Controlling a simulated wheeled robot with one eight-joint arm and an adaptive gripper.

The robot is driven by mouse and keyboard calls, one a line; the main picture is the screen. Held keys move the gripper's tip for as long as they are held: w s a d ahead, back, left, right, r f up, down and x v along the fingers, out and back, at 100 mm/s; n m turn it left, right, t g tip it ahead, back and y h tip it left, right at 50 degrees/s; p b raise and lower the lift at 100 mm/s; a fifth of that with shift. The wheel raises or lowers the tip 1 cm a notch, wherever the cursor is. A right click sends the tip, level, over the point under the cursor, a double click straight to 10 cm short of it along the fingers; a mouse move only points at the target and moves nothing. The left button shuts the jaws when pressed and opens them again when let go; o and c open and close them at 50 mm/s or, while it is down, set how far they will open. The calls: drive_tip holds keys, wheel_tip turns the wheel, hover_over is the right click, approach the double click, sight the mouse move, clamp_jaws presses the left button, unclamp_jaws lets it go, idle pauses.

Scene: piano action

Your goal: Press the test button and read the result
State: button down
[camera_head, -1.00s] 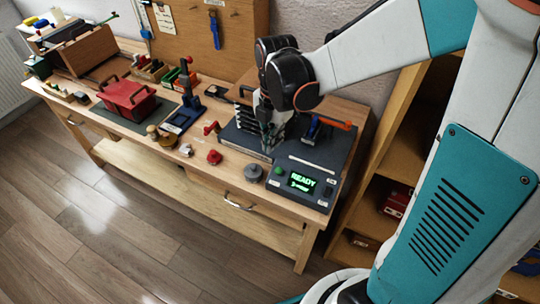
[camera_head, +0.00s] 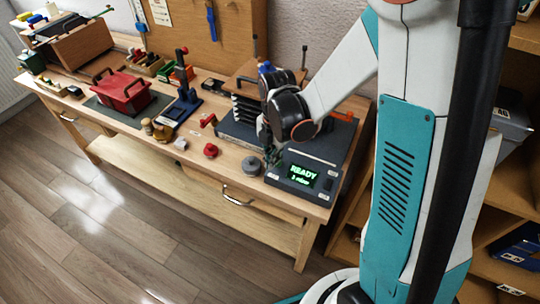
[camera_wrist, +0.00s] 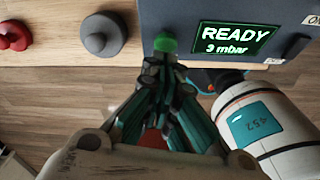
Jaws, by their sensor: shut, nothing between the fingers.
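The dark test unit (camera_head: 318,165) stands at the right end of the bench. Its display (camera_head: 302,175) glows green with "READY" and a small mbar value. The display also shows in the wrist view (camera_wrist: 235,38), where the digit looks like a 9 or a 3. The round green button (camera_wrist: 165,43) is left of the display in the wrist view. My gripper (camera_wrist: 164,65) is shut and empty, its fingertips close beside the button. I cannot tell whether they touch it. In the head view my gripper (camera_head: 272,155) hides the button.
A grey knob-like weight (camera_head: 251,166) and a red one (camera_head: 211,150) stand left of the unit near the bench's front edge. A stack of dark plates (camera_head: 242,108) is behind. A red box (camera_head: 122,92) sits further left.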

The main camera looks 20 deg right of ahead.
drive_tip(key=shift+w+d+f, duration=0.1)
drive_tip(key=shift+d+f, duration=0.05)
drive_tip(key=shift+f, duration=0.15)
